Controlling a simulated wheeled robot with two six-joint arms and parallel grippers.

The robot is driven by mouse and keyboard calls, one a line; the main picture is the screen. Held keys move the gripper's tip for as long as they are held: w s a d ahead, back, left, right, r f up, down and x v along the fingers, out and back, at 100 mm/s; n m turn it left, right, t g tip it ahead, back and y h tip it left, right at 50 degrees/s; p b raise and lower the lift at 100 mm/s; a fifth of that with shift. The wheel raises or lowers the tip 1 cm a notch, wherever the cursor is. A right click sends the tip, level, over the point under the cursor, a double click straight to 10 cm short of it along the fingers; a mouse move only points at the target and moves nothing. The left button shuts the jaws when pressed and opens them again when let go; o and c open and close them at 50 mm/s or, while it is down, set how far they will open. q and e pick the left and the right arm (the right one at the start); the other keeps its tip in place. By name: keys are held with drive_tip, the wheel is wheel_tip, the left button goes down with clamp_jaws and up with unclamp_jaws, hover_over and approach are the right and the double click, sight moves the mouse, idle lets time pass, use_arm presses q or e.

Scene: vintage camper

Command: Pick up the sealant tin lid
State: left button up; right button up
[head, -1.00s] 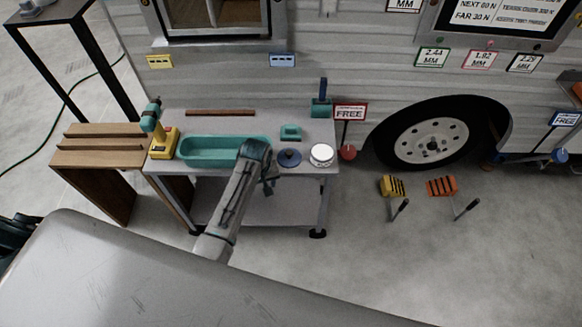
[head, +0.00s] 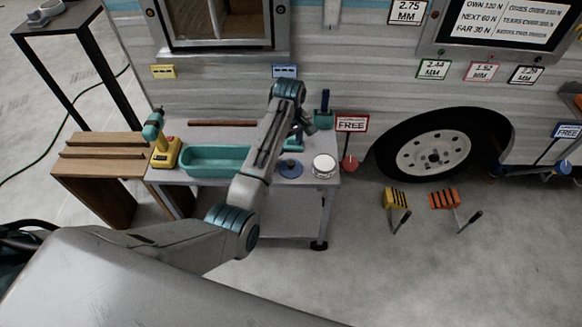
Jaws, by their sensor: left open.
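A round blue disc with a small raised middle (head: 291,169), which looks like the sealant tin lid, lies flat on the grey work table (head: 240,185). A round white-topped tin (head: 324,163) stands just right of it. My left arm reaches over the table from below, and its wrist bends down behind the disc. My left gripper (head: 295,146) is open, just above and beyond the disc, partly hidden by my own arm. I cannot tell whether it touches anything. My right gripper is out of view.
A teal tray (head: 212,160) and a yellow-and-teal drill (head: 163,146) are on the left of the table. A teal block is mostly hidden behind my arm. A teal holder (head: 323,118) stands at the back right, near a red FREE sign (head: 352,124).

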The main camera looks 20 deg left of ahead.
sight(291, 163)
use_arm(q)
wheel_tip(291, 163, down, 4)
drive_tip(key=shift+r, duration=0.25)
drive_tip(key=shift+f, duration=0.55)
drive_tip(key=f, duration=0.3)
drive_tip(key=f+p, duration=0.1)
drive_tip(key=shift+w+d+f, duration=0.15)
drive_tip(key=shift+w+f, duration=0.05)
drive_tip(key=shift+w, duration=0.05)
clamp_jaws()
